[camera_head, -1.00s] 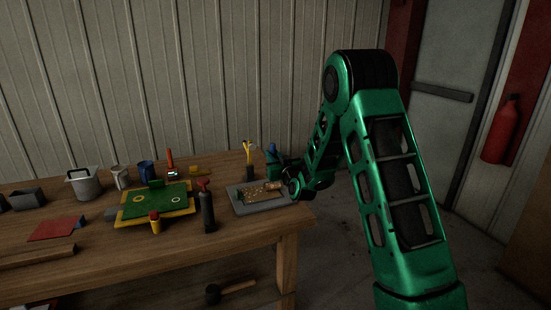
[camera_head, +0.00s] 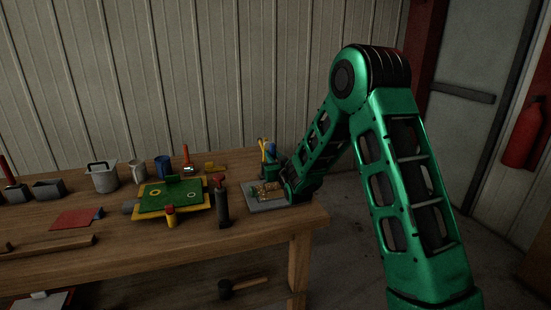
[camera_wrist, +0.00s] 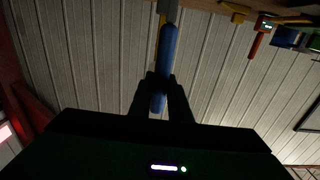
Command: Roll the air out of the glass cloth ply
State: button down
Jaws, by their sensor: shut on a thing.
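My gripper (camera_wrist: 158,92) is shut on a blue handle (camera_wrist: 169,45) in the wrist view. A grey part shows at the handle's bench end, cut off by the picture edge, so I cannot tell the tool's head. In the head view my gripper (camera_head: 272,166) is small and dark beside the grey tray (camera_head: 258,208) at the bench's right end. The blue handle (camera_head: 273,144) stands up there. A brown and tan patterned piece (camera_head: 266,189) lies on the tray, partly hidden by my arm. I cannot make out the cloth ply on it or any contact with the tool.
A yellow-handled tool (camera_head: 263,150) stands close by the tray. A dark bottle-like thing with a red top (camera_head: 222,205) and a green board in a yellow frame (camera_head: 172,196) stand to the left. Mugs, a grey pot (camera_head: 102,178) and a red-handled tool (camera_head: 186,157) are farther back.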

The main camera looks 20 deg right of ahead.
jog(key=shift+w+a, duration=1.8)
jog(key=shift+w, duration=0.2)
jog(key=d, duration=1.1)
jog(key=shift+d, duration=0.35)
dwell(0.4)
notch_tip(320, 180, up, 7)
dwell(0.7)
jog(key=shift+f, duration=0.1)
